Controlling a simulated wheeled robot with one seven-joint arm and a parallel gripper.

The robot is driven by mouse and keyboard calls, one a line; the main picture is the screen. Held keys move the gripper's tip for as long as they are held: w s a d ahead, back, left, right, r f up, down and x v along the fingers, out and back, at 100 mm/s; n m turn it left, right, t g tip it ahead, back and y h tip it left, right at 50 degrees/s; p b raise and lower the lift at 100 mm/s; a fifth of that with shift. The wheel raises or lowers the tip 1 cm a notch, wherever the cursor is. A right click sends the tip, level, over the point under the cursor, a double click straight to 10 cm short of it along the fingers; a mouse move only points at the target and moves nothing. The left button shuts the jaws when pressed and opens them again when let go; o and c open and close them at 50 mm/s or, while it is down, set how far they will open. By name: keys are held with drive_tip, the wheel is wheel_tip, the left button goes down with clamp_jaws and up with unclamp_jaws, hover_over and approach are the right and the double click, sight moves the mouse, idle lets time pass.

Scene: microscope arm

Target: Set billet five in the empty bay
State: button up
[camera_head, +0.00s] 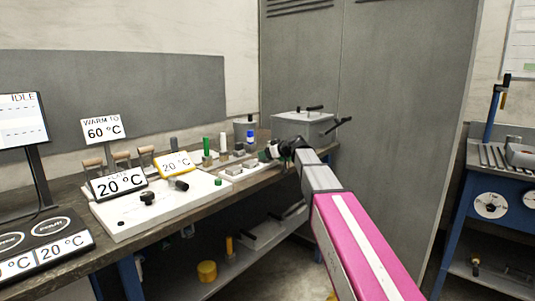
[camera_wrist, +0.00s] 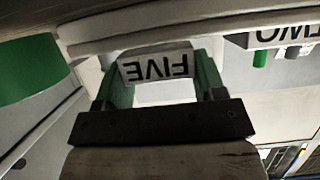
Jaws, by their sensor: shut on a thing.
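Billet five (camera_wrist: 157,67) is a pale block with the word FIVE on its face, upside down in the wrist view. My gripper (camera_wrist: 162,82) has its two green fingers on either side of it and is shut on it. In the head view my gripper (camera_head: 283,150) is at the right end of the bench, just right of a white tray (camera_head: 228,178) with small grey blocks on it. The billet is not clear there. I cannot make out which bay is empty.
A label reading TWO (camera_wrist: 284,32) shows at the wrist view's upper right, and a large green shape (camera_wrist: 38,62) at left. In the head view, green (camera_head: 206,146) and blue-topped (camera_head: 250,136) cylinders and a grey box (camera_head: 302,128) stand near my gripper.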

drive_tip(key=o, duration=1.3)
drive_tip(key=shift+r, duration=0.45)
drive_tip(key=v, duration=1.2)
drive_tip(key=shift+r, duration=0.2)
drive_tip(key=s+d+f+m+g+h, duration=0.15)
drive_tip(key=s+f, duration=0.25)
drive_tip(key=f, duration=0.5)
drive_tip(key=s+d+f+m+g+h, duration=0.1)
drive_tip(key=s+d+f+m+h, duration=0.15)
drive_tip(key=f, duration=0.75)
drive_tip(key=s+d+f+m+g+h, duration=0.25)
drive_tip(key=s+f, duration=0.25)
drive_tip(key=f, duration=0.4)
drive_tip(key=s+d+f+m+g+h, duration=0.1)
drive_tip(key=s+d+f, duration=0.1)
drive_tip(key=s+f, duration=0.3)
drive_tip(key=s+d+f+m+g+h, duration=0.1)
drive_tip(key=s+d+f+h, duration=0.1)
drive_tip(key=s+f, duration=0.3)
drive_tip(key=s+d+f+m+g+h, duration=0.1)
drive_tip(key=s+d+f+m, duration=0.1)
drive_tip(key=s+d+f, duration=0.2)
drive_tip(key=shift+s+d+f, duration=0.1)
drive_tip(key=shift+s+f, duration=0.7)
drive_tip(key=shift+f, duration=0.3)
